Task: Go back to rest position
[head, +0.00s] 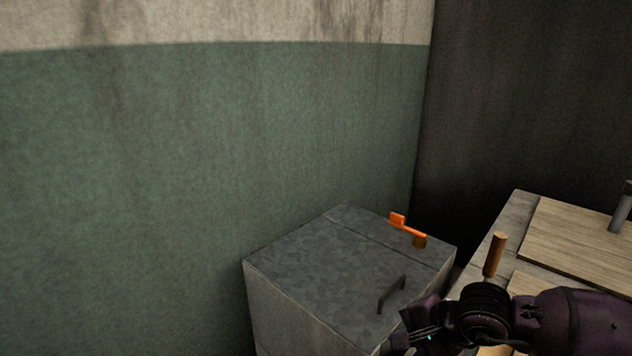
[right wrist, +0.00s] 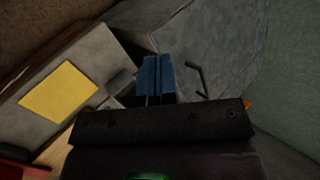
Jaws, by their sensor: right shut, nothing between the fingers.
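My right arm comes in from the lower right in the head view, its wrist and dark hand beside the near right side of a grey metal box (head: 320,270). In the right wrist view my right gripper (right wrist: 155,62) has its blue fingers together with nothing between them. The box top and its dark bar handle (right wrist: 198,84) lie to the right of the fingers there. The fingertips are hidden or cut off in the head view. My left gripper is in neither view.
The box lid has a dark handle (head: 391,294) and an orange lever (head: 408,230). At right, a counter (head: 508,212) bears a wooden board (head: 575,240); an upright wooden handle (head: 495,255) shows behind my arm. A green wall (head: 200,180) stands behind. A yellow sheet (right wrist: 58,92) lies left.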

